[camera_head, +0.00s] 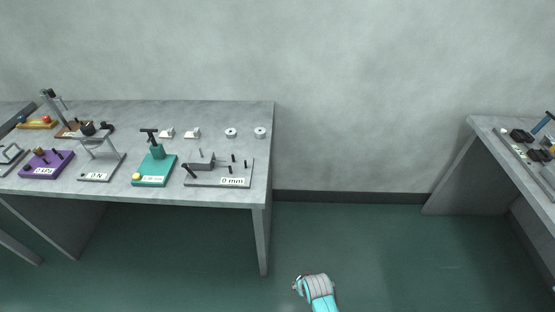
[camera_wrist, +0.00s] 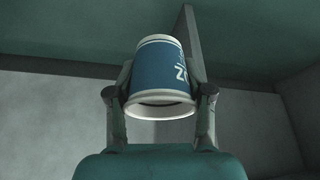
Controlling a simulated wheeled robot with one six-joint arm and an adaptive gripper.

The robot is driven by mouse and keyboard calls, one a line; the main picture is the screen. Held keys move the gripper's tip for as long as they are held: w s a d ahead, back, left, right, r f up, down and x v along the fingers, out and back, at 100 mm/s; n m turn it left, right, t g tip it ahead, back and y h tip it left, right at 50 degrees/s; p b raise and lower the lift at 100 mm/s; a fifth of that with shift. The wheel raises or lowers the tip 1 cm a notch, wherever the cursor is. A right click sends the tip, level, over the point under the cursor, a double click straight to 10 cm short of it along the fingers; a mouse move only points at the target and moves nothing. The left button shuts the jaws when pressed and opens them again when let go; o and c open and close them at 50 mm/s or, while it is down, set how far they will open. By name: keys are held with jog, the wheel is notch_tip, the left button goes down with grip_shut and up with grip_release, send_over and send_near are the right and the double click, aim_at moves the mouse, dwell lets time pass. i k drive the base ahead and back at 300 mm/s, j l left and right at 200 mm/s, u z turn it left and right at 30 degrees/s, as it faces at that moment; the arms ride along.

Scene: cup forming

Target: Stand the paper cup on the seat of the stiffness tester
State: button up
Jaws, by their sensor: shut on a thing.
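My gripper (camera_wrist: 160,88) is shut on the paper cup (camera_wrist: 158,68), a blue cup with white bands and white lettering. A finger lies on each side of the cup, and its wide white rim faces the wrist camera. In the head view my gripper (camera_head: 299,286) is low at the bottom centre, over the floor and apart from the tables; the cup cannot be made out there. A grey device labelled "0 N" (camera_head: 97,175) with a raised stand is on the left table; it looks like the stiffness tester, but its seat is too small to make out clearly.
The left grey table (camera_head: 225,112) also carries a purple device (camera_head: 40,170), a teal device (camera_head: 160,170), a grey "0 mm" device (camera_head: 205,181) and small white parts. Another table (camera_head: 478,122) with devices stands at right. Clear floor lies between them.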

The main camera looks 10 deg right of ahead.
aim_at(238, 168)
jog(key=j+z, duration=0.2)
jog(key=z, duration=0.2)
jog(key=j+z, duration=0.2)
jog(key=z, duration=0.2)
jog(key=j+z, duration=0.25)
jog(key=z, duration=0.2)
jog(key=j+z, duration=0.2)
jog(key=z, duration=0.2)
jog(key=k+j+z, duration=0.35)
jog(key=j, duration=0.3)
jog(key=k+j+z, duration=0.35)
jog(key=j, duration=0.25)
jog(key=k+j+z, duration=0.3)
jog(key=j, duration=0.2)
jog(key=k+j+z, duration=0.15)
jog(key=k+j, duration=1.3)
jog(key=k, duration=0.1)
